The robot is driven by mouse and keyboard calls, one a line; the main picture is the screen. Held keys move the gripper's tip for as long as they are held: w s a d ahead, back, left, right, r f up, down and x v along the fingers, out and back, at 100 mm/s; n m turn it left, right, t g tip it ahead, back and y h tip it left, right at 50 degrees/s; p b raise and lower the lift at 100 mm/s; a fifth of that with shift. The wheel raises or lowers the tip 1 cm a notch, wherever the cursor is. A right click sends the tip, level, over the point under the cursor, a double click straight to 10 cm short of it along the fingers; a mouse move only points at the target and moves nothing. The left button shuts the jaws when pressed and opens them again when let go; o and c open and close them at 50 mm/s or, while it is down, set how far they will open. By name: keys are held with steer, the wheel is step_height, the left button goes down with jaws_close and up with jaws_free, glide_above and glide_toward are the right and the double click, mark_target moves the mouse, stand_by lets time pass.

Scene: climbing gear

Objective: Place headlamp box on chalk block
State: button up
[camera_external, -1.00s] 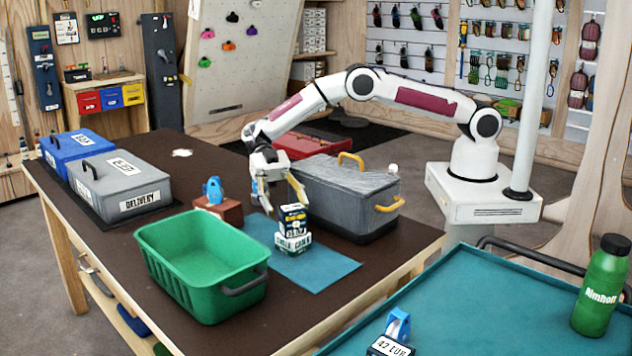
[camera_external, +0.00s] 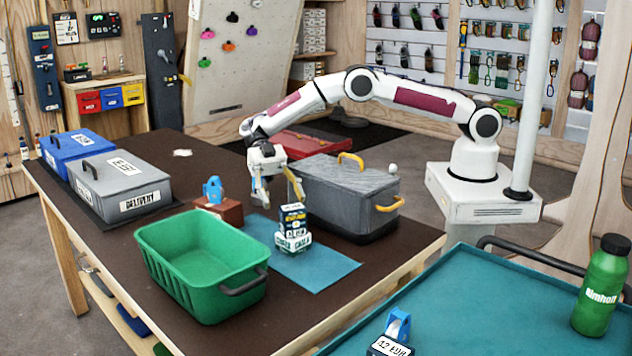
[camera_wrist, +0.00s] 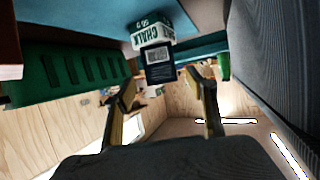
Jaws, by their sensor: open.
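The headlamp box (camera_external: 292,217), small and dark blue with a yellow edge, rests on top of the white and green chalk block (camera_external: 293,242), which stands on the blue mat (camera_external: 330,270). In the wrist view the dark headlamp box (camera_wrist: 157,66) shows against the chalk block (camera_wrist: 150,33). My gripper (camera_external: 279,196) is open, above and slightly behind the stack. In the wrist view its fingers (camera_wrist: 163,95) are apart, with the box beyond their tips and no clear contact.
A green bin (camera_external: 200,285) stands left of the stack. A grey cooler box (camera_external: 345,205) with yellow handles is close on the right. A blue device on a red-brown block (camera_external: 225,212) is behind left. Grey and blue cases (camera_external: 120,180) are at far left.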

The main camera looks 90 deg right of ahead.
steer(key=w+r+m+t, duration=0.2)
steer(key=w+r+t, duration=0.2)
steer(key=r, duration=0.4)
steer(key=w+d+r+m+t, duration=0.1)
steer(key=w+r+t, duration=0.4)
steer(key=r, duration=0.3)
steer(key=w+r+m+t, duration=0.2)
steer(key=w+r+t, duration=0.2)
steer(key=r, duration=0.5)
steer(key=s+d+r+m+t+h, duration=0.3)
steer(key=d+r+m+t+h, duration=0.45)
steer(key=d+r, duration=0.65)
steer(key=s+d+f+m+g+h, duration=0.1)
steer(key=s+d+f+m+h, duration=0.2)
steer(key=s+d, duration=0.45)
steer(key=s+d+f+m+g+h, duration=0.15)
steer(key=s+d+m+h, duration=0.3)
steer(key=s, duration=0.65)
steer(key=s+f+g+y, duration=0.1)
steer(key=s+f+g, duration=0.1)
steer(key=s+f, duration=0.3)
steer(key=s+a+f+m+g, duration=0.1)
steer(key=s+f+g, duration=0.2)
steer(key=s, duration=1.1)
steer(key=s+a+f+m+g+y, duration=0.1)
steer(key=s+f+g, duration=0.1)
steer(key=s+f, duration=0.5)
steer(key=shift+s+a+y, duration=0.2)
steer(key=shift+s+y, duration=0.1)
steer(key=shift+s, duration=0.95)
